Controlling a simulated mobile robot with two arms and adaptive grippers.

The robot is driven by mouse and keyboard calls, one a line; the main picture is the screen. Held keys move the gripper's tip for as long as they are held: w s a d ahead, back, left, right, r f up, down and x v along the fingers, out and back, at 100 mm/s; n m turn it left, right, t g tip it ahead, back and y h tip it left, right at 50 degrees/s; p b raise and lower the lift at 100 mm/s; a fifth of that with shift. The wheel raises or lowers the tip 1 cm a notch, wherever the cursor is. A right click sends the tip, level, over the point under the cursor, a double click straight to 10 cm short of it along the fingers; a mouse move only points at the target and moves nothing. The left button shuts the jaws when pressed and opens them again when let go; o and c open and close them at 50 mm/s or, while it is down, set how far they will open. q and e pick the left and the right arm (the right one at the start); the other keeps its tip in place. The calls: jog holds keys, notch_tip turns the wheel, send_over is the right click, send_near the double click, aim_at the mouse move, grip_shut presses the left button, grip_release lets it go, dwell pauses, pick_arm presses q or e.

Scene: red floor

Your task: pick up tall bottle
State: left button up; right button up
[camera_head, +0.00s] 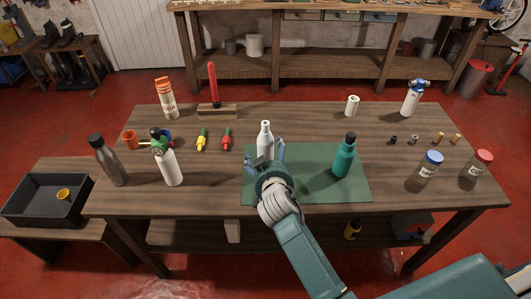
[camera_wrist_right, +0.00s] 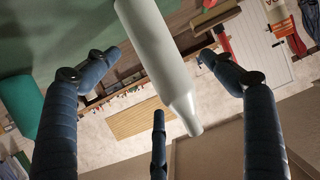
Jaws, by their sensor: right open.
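A tall white bottle (camera_head: 265,138) stands upright at the middle of the table, at the back-left part of the green mat (camera_head: 310,195). My right gripper (camera_head: 266,160) is open in front of it, with its fingers reaching toward the bottle. In the right wrist view, the white bottle (camera_wrist_right: 158,55) lies between the spread blue fingers of the gripper (camera_wrist_right: 160,62), with gaps visible at the sides. Its lower body is hidden behind the gripper in the head view. My left gripper is not in view.
A teal bottle (camera_head: 344,158) stands right on the mat. A white bottle with a green top (camera_head: 168,165) and a dark grey bottle (camera_head: 108,162) stand left. Two jars, one blue-lidded (camera_head: 428,168) and one red-lidded (camera_head: 475,168), stand right. The mat between the white and teal bottles is clear.

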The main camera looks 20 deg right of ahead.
aim_at(270, 153)
jog(key=shift+d+p+x, duration=0.2)
jog(key=shift+p+x, duration=0.4)
jog(key=shift+x, duration=2.2)
jog(key=shift+s, duration=0.1)
jog(key=c, duration=1.3)
